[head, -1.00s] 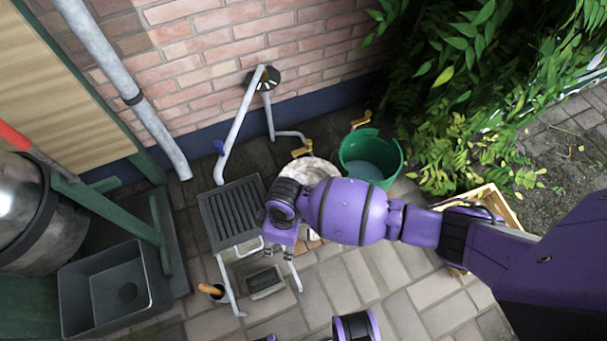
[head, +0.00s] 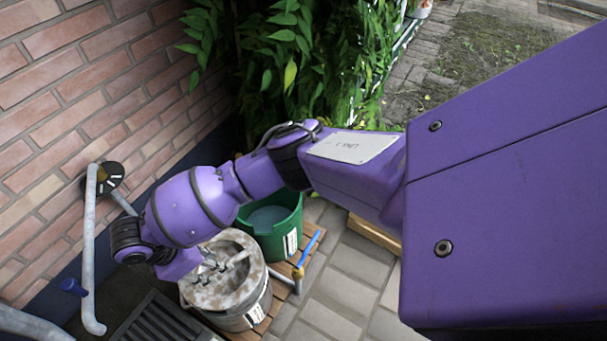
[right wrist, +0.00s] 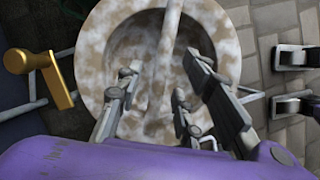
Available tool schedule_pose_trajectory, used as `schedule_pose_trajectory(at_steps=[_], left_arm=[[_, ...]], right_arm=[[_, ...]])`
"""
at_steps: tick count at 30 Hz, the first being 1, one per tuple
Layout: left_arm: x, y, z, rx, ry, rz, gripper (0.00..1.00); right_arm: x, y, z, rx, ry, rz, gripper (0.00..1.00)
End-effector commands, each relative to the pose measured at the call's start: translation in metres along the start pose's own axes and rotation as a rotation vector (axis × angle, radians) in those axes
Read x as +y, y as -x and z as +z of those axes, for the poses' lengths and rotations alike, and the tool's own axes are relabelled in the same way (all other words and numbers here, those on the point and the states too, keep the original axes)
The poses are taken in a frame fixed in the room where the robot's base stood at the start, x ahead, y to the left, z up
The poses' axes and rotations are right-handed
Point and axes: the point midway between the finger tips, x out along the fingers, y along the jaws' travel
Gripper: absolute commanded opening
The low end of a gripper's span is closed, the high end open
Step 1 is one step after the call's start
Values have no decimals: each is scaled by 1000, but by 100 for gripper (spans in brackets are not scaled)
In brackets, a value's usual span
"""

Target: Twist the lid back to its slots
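The churn (head: 243,317) is a mottled, pale metal drum with a round, rust-stained lid (head: 238,291) on top. In the right wrist view the lid (right wrist: 97,45) fills the upper middle, with a pale handle bar (right wrist: 170,25) running across its recess. My right gripper (head: 212,266) is over the lid. In the right wrist view the right gripper (right wrist: 162,82) is open, its fingers on either side of the bar's line. I cannot tell whether they touch it. The lid's slots cannot be made out.
A green bucket (head: 280,232) stands behind the churn on a wooden slatted base (head: 305,258). A brick wall (head: 75,110) and grey pipe (head: 89,240) are at left, a dark grate (head: 160,322) in front. A brass tap (right wrist: 40,70) is left in the wrist view.

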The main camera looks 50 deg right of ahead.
Motion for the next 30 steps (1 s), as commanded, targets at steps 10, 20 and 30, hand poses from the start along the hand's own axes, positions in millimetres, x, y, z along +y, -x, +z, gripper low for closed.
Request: schedule_pose_trajectory(at_steps=[10, 20, 30], left_arm=[[-3, -14, -2, -1, -31, 8, 40], [-1, -14, -2, 0, -27, 9, 40], [-1, -15, 0, -2, -24, 9, 40]], right_arm=[[-3, -41, 0, -2, 1, -6, 34], [-3, -39, 0, -1, 1, -5, 16], [-2, -38, 0, 0, 2, -3, 0]])
